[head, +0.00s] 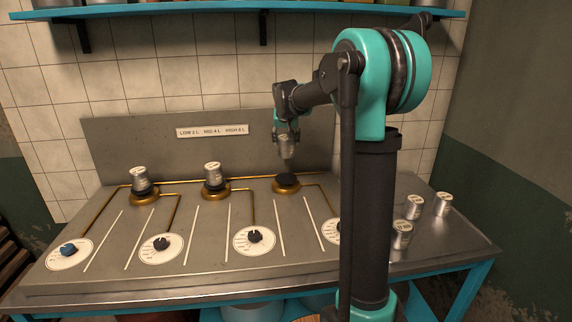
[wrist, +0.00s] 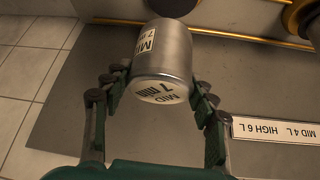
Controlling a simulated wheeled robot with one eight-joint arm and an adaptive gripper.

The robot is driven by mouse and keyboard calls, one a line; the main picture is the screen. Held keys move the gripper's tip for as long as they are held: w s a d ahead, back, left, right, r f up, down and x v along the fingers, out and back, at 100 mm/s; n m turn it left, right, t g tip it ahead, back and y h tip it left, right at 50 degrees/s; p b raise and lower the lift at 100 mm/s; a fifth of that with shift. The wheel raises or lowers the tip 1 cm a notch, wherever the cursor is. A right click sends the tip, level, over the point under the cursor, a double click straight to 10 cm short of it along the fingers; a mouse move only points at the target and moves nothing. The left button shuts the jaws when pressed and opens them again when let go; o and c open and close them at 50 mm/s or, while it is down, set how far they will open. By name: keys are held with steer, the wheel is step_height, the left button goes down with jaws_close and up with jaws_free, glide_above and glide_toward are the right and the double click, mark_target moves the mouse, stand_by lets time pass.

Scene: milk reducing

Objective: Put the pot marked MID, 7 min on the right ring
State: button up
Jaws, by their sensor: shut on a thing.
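The pot marked MID, 7 min (wrist: 163,55) is a small silver cylinder with white labels on its side and end. My gripper (wrist: 158,86) is shut on it, with fingers on both sides. In the head view the pot (head: 287,146) hangs from my gripper (head: 287,132) above the right ring (head: 287,184), with a visible gap between them. The right ring is brass with a dark top and bears no pot. The middle ring (head: 216,192) and the left ring (head: 145,194) each bear a silver pot.
Several silver pots, among them one nearest the front (head: 401,236), stand on the bench at right. A level sign (head: 212,131) is on the back panel. My arm hides part of the bench.

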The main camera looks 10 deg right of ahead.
step_height(320, 180, down, 10)
steer(key=shift+r, duration=0.1)
stand_by(0.4)
steer(key=o, duration=1.3)
steer(key=shift+o, duration=0.2)
steer(key=v, duration=1.2)
